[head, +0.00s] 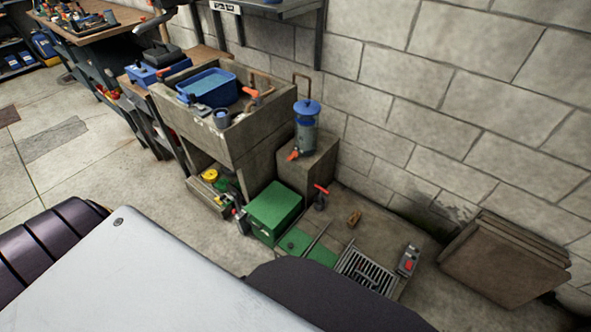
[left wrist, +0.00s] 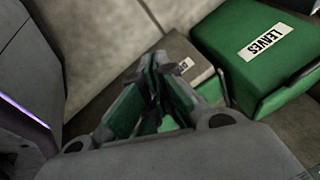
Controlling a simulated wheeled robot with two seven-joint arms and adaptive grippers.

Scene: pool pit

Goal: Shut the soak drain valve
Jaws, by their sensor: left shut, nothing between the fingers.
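Several small valves or taps with red or orange handles show in the head view. One red-handled valve (head: 320,195) stands on the floor slab by the block. An orange-handled tap (head: 293,154) is low on the blue-topped canister (head: 305,125), and an orange handle (head: 253,94) shows at the basin. I cannot read which is the soak drain valve. My left gripper (left wrist: 158,68) is shut and empty in the left wrist view, beside a green box (left wrist: 255,50) labelled LEAVES. No valve shows in that view. My right gripper is not in view.
A concrete basin (head: 215,130) holds a blue tub (head: 207,86). The green box (head: 274,207) stands below it, near a metal floor grate (head: 368,270) and a small grey box with a red button (head: 408,260). Slabs (head: 505,258) lean at the block wall.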

